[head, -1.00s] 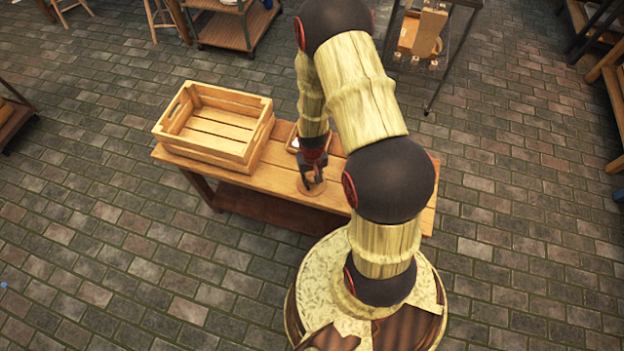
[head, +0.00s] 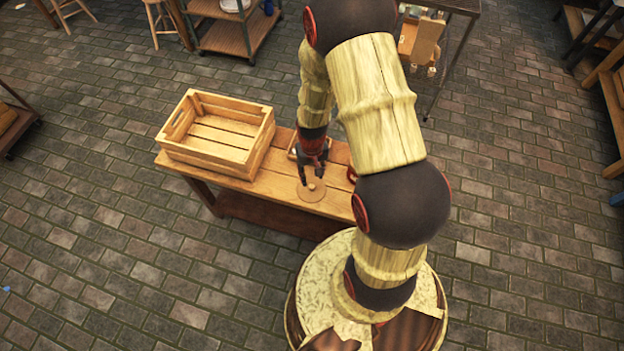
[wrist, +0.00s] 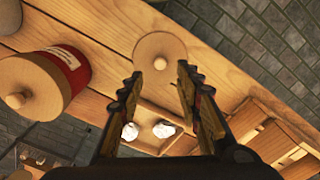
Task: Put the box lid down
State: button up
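A round wooden lid with a pale knob (head: 312,194) lies flat on the wooden table (head: 255,185). It also shows in the wrist view (wrist: 151,44), just beyond my fingertips. My gripper (wrist: 157,80) is open and empty, its two fingers apart and clear of the knob. In the head view my gripper (head: 311,178) is close behind the lid. A red round box with its own knobbed wooden lid (wrist: 45,84) stands at the left in the wrist view. My arm hides part of the table's right side in the head view.
A slatted wooden crate (head: 258,150) stands on the table's left end. A small tray (wrist: 185,141) with white items lies near my fingers. Bare tabletop lies in front of the crate. Trolleys (head: 231,32) and stools stand farther back on the paved floor.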

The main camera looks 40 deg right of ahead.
jog(key=w+a+r+n+t, duration=0.1)
jog(key=a+r, duration=0.2)
jog(key=r, duration=0.9)
jog(key=a+r+t, duration=0.1)
jog(key=a+r, duration=0.1)
jog(key=r, duration=1)
jog(key=s+a+r+n+t, duration=0.1)
jog(key=s+a+r, duration=0.2)
jog(key=s+r, duration=0.3)
jog(key=s+a+r+n+t, duration=0.1)
jog(key=s+a+r+t, duration=0.1)
jog(key=s+a+r, duration=0.2)
notch_tip(320, 180, up, 8)
jog(key=s, duration=0.3)
jog(key=shift+r+n+t, duration=0.15)
jog(key=shift+n+t, duration=0.15)
